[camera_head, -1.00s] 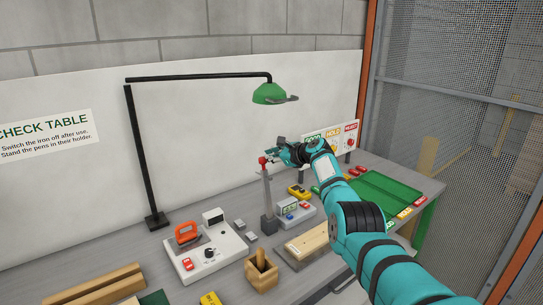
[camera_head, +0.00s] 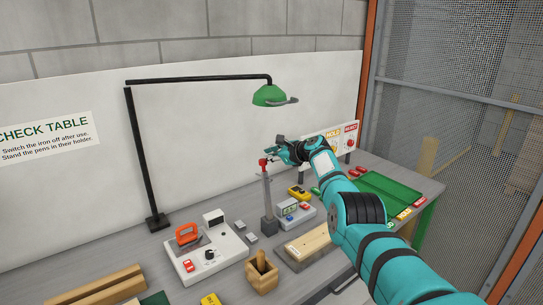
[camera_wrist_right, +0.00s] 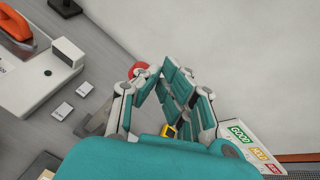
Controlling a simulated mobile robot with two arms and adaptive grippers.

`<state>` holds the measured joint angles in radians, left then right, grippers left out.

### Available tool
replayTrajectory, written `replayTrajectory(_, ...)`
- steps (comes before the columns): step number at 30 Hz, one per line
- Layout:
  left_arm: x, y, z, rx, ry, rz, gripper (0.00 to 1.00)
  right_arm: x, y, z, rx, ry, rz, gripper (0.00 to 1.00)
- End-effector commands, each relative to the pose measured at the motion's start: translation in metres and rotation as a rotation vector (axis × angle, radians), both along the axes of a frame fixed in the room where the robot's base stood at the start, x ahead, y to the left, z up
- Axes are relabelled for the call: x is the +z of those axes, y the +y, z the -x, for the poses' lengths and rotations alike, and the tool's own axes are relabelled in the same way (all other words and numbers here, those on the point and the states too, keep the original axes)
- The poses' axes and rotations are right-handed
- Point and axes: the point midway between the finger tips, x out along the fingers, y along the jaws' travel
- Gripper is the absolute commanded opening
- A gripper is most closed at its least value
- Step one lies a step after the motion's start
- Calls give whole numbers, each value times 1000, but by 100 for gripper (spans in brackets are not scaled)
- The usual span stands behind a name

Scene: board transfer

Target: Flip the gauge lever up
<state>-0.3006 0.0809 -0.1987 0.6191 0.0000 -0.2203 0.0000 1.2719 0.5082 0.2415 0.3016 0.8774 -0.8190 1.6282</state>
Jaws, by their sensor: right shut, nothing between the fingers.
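The gauge lever (camera_head: 267,188) is a slim grey bar standing nearly upright, with a red knob (camera_head: 263,162) on its top end. It rises from a dark grey block on the table. My right gripper (camera_head: 276,152) is shut and empty, beside and slightly above the knob. In the right wrist view the knob (camera_wrist_right: 139,69) is partly hidden behind a finger, and I cannot tell whether they touch. The fingertips (camera_wrist_right: 165,68) come together there. A small grey meter (camera_head: 288,209) with a display sits beside the lever's base. My left gripper is not in view.
A white station with an orange iron (camera_head: 187,234) is left of the lever, and a wooden pen holder (camera_head: 261,271) is in front. A green lamp (camera_head: 271,96) hangs above. A green tray (camera_head: 385,190) and a sign panel (camera_head: 341,143) are at the right.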

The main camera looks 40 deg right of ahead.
Motion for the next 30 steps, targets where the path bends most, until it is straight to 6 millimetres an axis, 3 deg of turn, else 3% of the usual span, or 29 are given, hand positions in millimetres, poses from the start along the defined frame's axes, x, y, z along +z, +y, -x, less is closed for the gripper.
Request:
replayTrajectory(13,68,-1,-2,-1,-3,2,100,77,3,-3,1,-2,0,0)
replayTrajectory(15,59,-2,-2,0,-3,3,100,81,0,-3,0,-3,3,0)
replayTrajectory(19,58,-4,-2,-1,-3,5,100,90,-1,-2,2,-1,0,0)
replayTrajectory(30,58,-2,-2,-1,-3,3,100,91,-2,-2,1,0,1,0)
